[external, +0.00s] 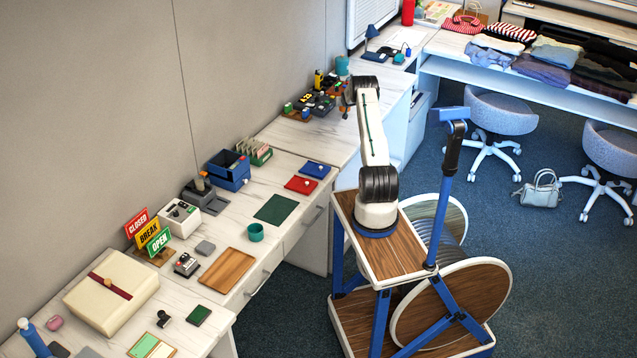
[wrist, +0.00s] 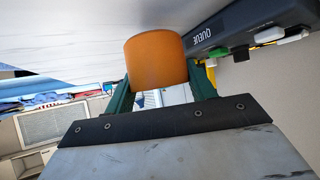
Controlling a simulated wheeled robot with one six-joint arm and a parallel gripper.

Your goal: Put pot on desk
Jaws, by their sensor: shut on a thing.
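An orange, rounded pot-like thing (wrist: 157,57) sits between the green fingers of my gripper (wrist: 160,85) in the wrist view. The gripper is shut on it. In the external view my gripper (external: 348,100) is low over the back part of the white desk (external: 335,145), beside a cluster of small items; what it holds is hardly visible there. Whether the orange thing touches the desk, I cannot tell.
A dark device marked QUEUE (wrist: 235,30) is close to the right of the held thing. Dark items with coloured blocks (external: 318,103) stand left of my gripper. A blue lamp (external: 371,38) is behind. Bare desk lies in front of the cluster.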

